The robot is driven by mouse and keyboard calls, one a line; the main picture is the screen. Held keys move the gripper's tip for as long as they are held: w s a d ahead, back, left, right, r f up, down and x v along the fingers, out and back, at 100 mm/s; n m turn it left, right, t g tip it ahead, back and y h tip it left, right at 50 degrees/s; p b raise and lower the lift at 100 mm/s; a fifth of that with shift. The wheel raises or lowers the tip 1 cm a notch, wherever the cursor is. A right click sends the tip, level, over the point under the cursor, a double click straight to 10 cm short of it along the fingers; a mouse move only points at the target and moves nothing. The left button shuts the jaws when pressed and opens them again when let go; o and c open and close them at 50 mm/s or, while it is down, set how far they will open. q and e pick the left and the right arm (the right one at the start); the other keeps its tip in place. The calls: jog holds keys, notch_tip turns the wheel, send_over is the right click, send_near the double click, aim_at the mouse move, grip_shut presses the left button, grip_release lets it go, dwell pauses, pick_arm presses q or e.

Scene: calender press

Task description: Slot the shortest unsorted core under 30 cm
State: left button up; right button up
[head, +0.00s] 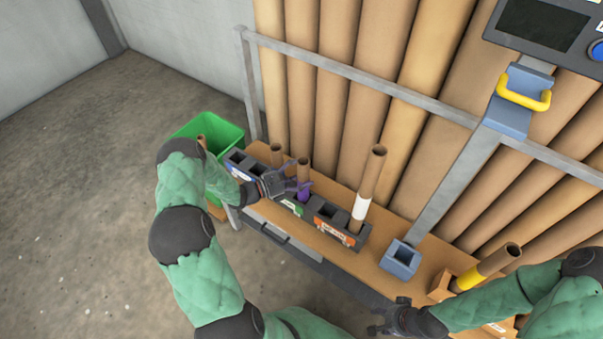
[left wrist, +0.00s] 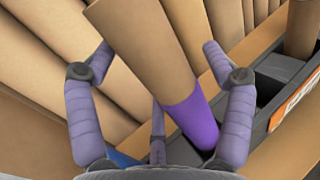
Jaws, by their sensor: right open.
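A brown cardboard core with a purple band (left wrist: 190,112) stands tilted between the fingers of my left gripper (left wrist: 157,48) in the left wrist view. The fingers are spread on both sides with gaps. In the head view its brown top (head: 303,168) rises behind the left gripper (head: 290,186), its foot at the dark slotted rack (head: 322,232). A taller core with a white band (head: 361,206) stands in the rack's right end. A core with a yellow band (head: 468,279) leans at the lower right. My right gripper (head: 386,318) is open and empty near the bench front.
A metal rail (head: 350,74) and large rolls stand behind.

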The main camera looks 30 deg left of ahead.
pick_arm(q)
jog(key=shift+s+a, duration=0.1)
jog(key=v, duration=1.1)
jog(key=shift+s, duration=0.35)
dwell(0.4)
jog(key=s+d+f+m+g+h+p, duration=0.1)
jog(key=s+d+f+m+g, duration=0.15)
jog(key=d, duration=0.35)
jog(key=s+d+f+m+g+p, duration=0.1)
jog(key=d+f+m+g, duration=0.1)
jog(key=d+g, duration=0.3)
jog(key=s+d+f+m+g+h, duration=0.1)
jog(key=s+d+f+m+g, duration=0.15)
jog(key=d, duration=0.45)
jog(key=s+d+f+m+g+y+p, duration=0.35)
jog(key=s+d+m+g+y, duration=0.3)
jog(key=s+m, duration=0.5)
jog(key=w+d+r+m+t+y+p, duration=0.1)
jog(key=w+d+r+m+t+y, duration=0.1)
jog(key=d+m, duration=0.3)
jog(key=m, duration=0.3)
jog(key=shift+w+d+r+p, duration=0.2)
jog(key=shift+d+r+p, duration=0.1)
jog(key=shift+r+p, duration=0.1)
